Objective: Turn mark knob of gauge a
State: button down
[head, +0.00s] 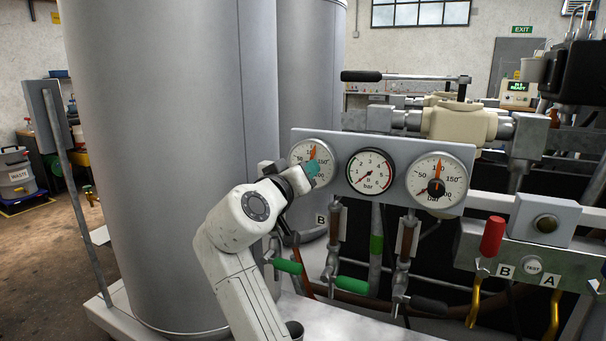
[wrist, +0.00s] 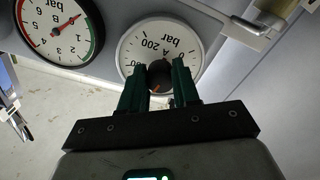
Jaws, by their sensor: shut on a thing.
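Gauge a (head: 299,152) is the left round white dial on the grey panel. In the wrist view its dial (wrist: 136,42) appears upside down, with "A", "200" and "bar" readable. Its black mark knob (wrist: 160,72) sits at the dial's centre, with an orange mark at its lower edge. My gripper (wrist: 160,78) has its green fingers on both sides of the knob, closed on it. An orange pointer shows near the dial's top.
A middle gauge (head: 371,172) and a right gauge (head: 437,180) with a black knob share the grey panel (head: 400,145). Valves with green handles (head: 287,266) hang below. A large grey drum (head: 170,150) stands left of my arm.

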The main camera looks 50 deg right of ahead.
jog(key=shift+f, duration=0.2)
jog(key=c, duration=0.8)
grip_release()
jog(key=shift+r, duration=0.1)
jog(key=v, duration=1)
jog(key=shift+s+a+p, duration=0.1)
jog(key=shift+a+p, duration=0.3)
